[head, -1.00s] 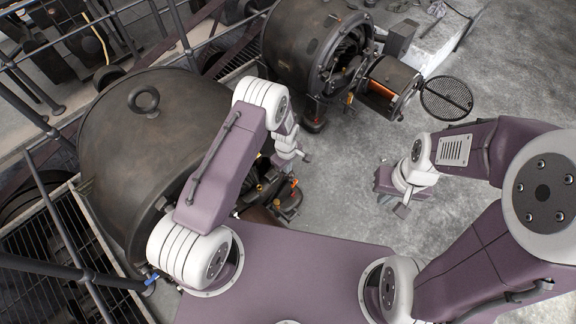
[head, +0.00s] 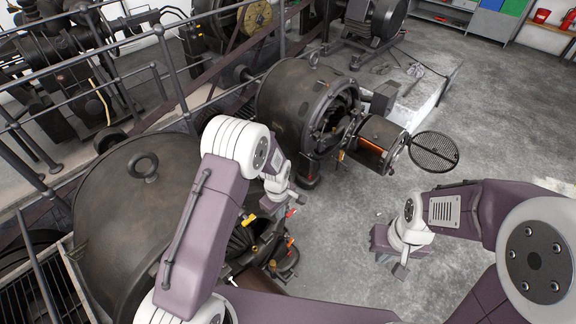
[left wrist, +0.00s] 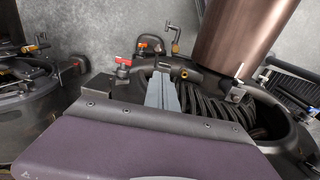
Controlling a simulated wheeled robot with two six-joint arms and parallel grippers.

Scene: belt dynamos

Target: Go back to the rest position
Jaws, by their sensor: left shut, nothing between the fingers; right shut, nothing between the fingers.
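My left gripper (head: 287,203) is in front of the open end of the large dark dynamo (head: 120,215) in the head view. Its fingers are together with nothing between them. In the left wrist view its fingertips (left wrist: 161,90) lie in front of the dynamo's open end, where dark coils (left wrist: 215,110) and a red-handled part (left wrist: 122,64) show. I cannot tell whether they touch anything. My right gripper (head: 400,270) hangs over bare floor at the right of the head view, shut and empty.
A second dynamo (head: 290,105) stands farther back, with an open cover and a round mesh guard (head: 433,151) sticking out to the right. Railings (head: 185,100) run along the left. The concrete floor (head: 500,120) is clear on the right. Shelves stand at the far back.

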